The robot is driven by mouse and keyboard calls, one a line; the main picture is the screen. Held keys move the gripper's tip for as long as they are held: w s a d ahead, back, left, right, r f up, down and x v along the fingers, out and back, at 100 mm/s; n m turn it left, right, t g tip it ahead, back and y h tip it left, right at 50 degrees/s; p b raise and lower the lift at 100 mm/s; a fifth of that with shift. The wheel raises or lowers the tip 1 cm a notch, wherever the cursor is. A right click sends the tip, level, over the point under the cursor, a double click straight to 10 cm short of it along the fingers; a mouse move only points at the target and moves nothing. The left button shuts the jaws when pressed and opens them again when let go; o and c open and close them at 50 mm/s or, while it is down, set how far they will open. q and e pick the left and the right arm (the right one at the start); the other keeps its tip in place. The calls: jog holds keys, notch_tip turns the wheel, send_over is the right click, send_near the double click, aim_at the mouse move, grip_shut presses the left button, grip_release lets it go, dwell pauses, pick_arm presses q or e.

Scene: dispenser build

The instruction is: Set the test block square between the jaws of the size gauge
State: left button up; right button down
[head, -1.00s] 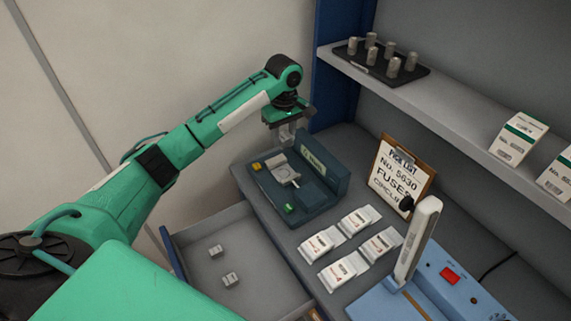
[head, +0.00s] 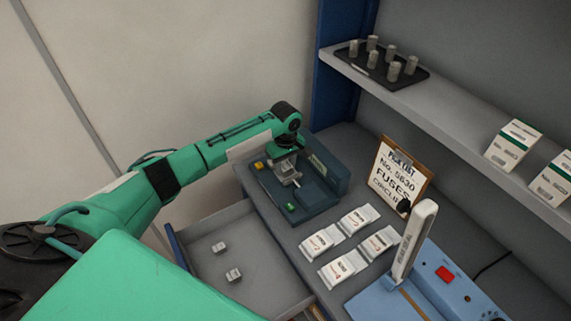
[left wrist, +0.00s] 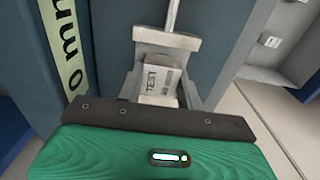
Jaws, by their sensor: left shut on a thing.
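The size gauge (head: 338,180) is a dark blue-grey stand on the counter, with a yellow and a green button. My left gripper (head: 287,172) points down over its jaws and hides most of them in the head view. In the left wrist view, the pale grey test block (left wrist: 158,78), marked TEST, is held by my left gripper (left wrist: 160,92). A light metal jaw (left wrist: 167,40) with a rod stands just beyond the block. The block looks slightly turned against that jaw; I cannot tell whether they touch. My right gripper is not in view.
An open drawer (head: 205,268) below holds two small grey blocks (head: 220,247). Several white packets (head: 357,221), a clipboard (head: 402,172) and a blue device with an upright white arm (head: 413,240) stand to the right. A shelf (head: 440,130) holds a black rack.

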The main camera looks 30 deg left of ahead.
aim_at(286, 166)
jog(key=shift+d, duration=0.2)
pick_arm(q)
jog(key=o, duration=1.3)
jog(key=shift+c, duration=0.2)
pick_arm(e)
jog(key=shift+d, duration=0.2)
pick_arm(q)
notch_tip(286, 166, up, 12)
jog(key=b, duration=0.2)
jog(key=shift+b, duration=0.35)
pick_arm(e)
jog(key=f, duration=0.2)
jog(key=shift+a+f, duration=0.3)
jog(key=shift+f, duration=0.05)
pick_arm(q)
jog(key=shift+r, duration=0.1)
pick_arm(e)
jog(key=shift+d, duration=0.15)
